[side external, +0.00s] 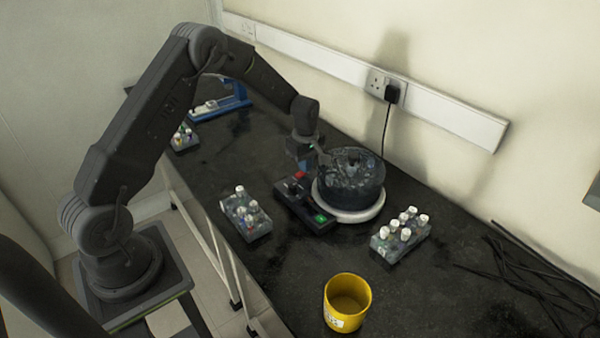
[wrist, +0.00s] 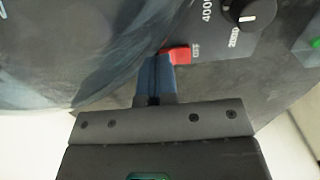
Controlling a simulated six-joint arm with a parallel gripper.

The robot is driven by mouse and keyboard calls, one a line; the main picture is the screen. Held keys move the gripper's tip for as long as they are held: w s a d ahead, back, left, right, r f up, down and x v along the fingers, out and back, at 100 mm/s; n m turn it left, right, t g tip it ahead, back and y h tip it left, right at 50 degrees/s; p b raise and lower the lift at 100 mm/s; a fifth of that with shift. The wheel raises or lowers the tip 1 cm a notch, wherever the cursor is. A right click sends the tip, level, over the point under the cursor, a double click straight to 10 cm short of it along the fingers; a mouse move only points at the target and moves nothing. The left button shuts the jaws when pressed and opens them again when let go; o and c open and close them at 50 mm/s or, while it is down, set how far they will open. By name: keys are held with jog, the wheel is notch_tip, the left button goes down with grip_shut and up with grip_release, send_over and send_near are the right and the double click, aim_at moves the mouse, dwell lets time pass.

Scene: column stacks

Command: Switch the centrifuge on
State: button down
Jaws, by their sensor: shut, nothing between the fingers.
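The centrifuge (side external: 350,212) stands on the dark bench, with a clear bowl on a white round base and a dark control panel (side external: 291,205) at its left front. A red switch (wrist: 180,54) is on the panel, beside a small white label that is hard to read. My gripper (wrist: 163,58) is shut and empty, its blue fingertips right at the left edge of the red switch. Whether they touch it or hover just above, I cannot tell. In the side view my gripper (side external: 302,167) is over the panel's far end. A green button (side external: 320,218) shows at the near end.
A black dial knob (wrist: 250,12) with speed marks sits near the switch. Vial racks stand left (side external: 246,215) and right (side external: 400,236) of the centrifuge. A yellow cup (side external: 347,302) is nearer the front. A cable (side external: 384,128) hangs behind the bowl.

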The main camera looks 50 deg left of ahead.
jog(key=shift+f, duration=0.15)
jog(key=shift+r, duration=2.5)
